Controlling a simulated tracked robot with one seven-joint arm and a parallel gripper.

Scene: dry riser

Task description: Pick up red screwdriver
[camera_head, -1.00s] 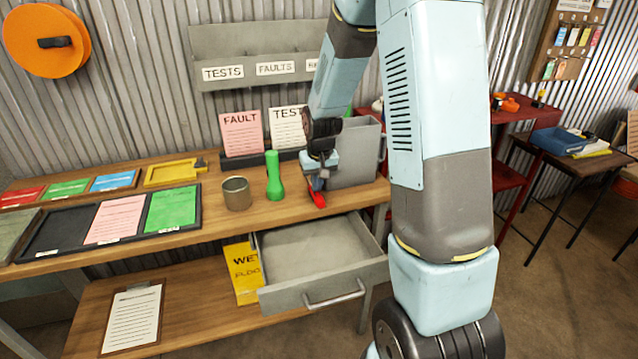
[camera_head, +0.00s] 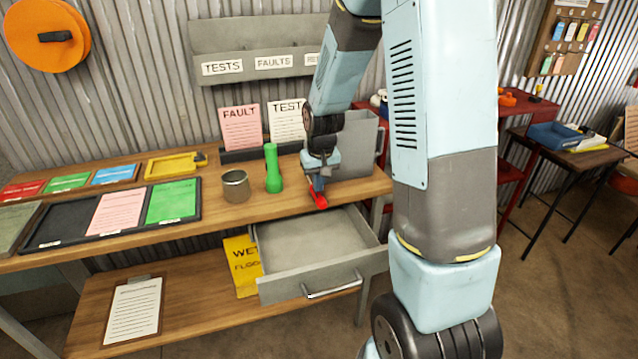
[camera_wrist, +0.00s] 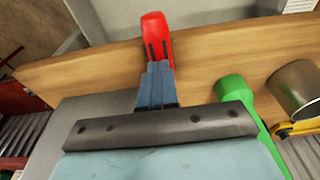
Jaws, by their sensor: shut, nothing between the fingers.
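The red screwdriver (camera_head: 318,198) is on the wooden bench near its front edge, above the open drawer. Only its red handle shows clearly; the rest is hidden by my gripper. My gripper (camera_head: 317,184) points down at the bench, right at the red handle, with its fingers together. In the wrist view, the red handle (camera_wrist: 156,36) extends just beyond the fingertips of my gripper (camera_wrist: 157,68). The closed fingers overlap its near end in the picture. I cannot tell whether they touch it.
A green flashlight (camera_head: 273,170) and a metal cup (camera_head: 235,186) stand left of my gripper. A grey metal holder (camera_head: 356,148) stands close behind it at right. The open drawer (camera_head: 310,245) below is empty. Paper trays (camera_head: 120,218) fill the left of the bench.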

